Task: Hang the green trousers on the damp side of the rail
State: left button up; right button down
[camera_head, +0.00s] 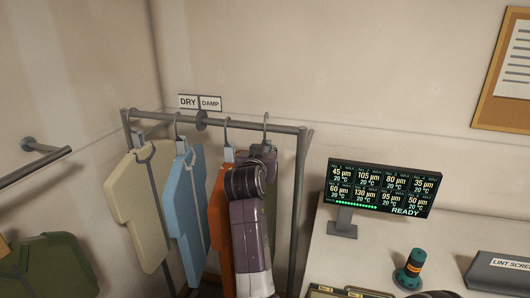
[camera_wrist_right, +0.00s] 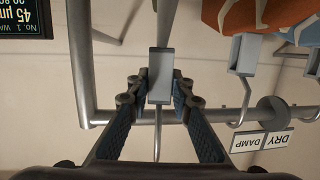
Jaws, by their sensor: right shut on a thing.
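The rail (camera_head: 165,113) carries DRY and DAMP signs, with a dark collar (camera_head: 202,119) below them; DAMP (camera_head: 210,103) is on the right. My right gripper (camera_head: 260,152) is right of the collar, near the rail's right end. In the wrist view it (camera_wrist_right: 157,88) is shut on a hanger's grey block (camera_wrist_right: 160,75). That hanger's hook (camera_head: 266,125) reaches the rail; whether it bears weight there I cannot tell. A green garment (camera_head: 272,205), apparently the trousers, hangs below, mostly hidden behind my right arm. My left gripper is out of view.
Cream (camera_head: 135,205) and blue (camera_head: 187,210) garments hang left of the collar, an orange one (camera_head: 219,225) right of it, close to my arm. Another green garment (camera_head: 45,265) is lower left. A display (camera_head: 385,188) reading READY stands on the right counter.

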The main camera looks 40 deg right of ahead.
jog(key=shift+w+d+r, duration=0.1)
jog(key=shift+d, duration=0.05)
jog(key=shift+w+d, duration=0.35)
jog(key=shift+d, duration=0.35)
dwell(0.3)
dwell(0.4)
jog(key=shift+d+f+b, duration=0.15)
jog(key=shift+f+b, duration=0.55)
jog(key=shift+f, duration=0.95)
dwell(0.4)
dwell(0.4)
jog(key=c, duration=1.7)
grip_release()
jog(key=shift+o, duration=0.2)
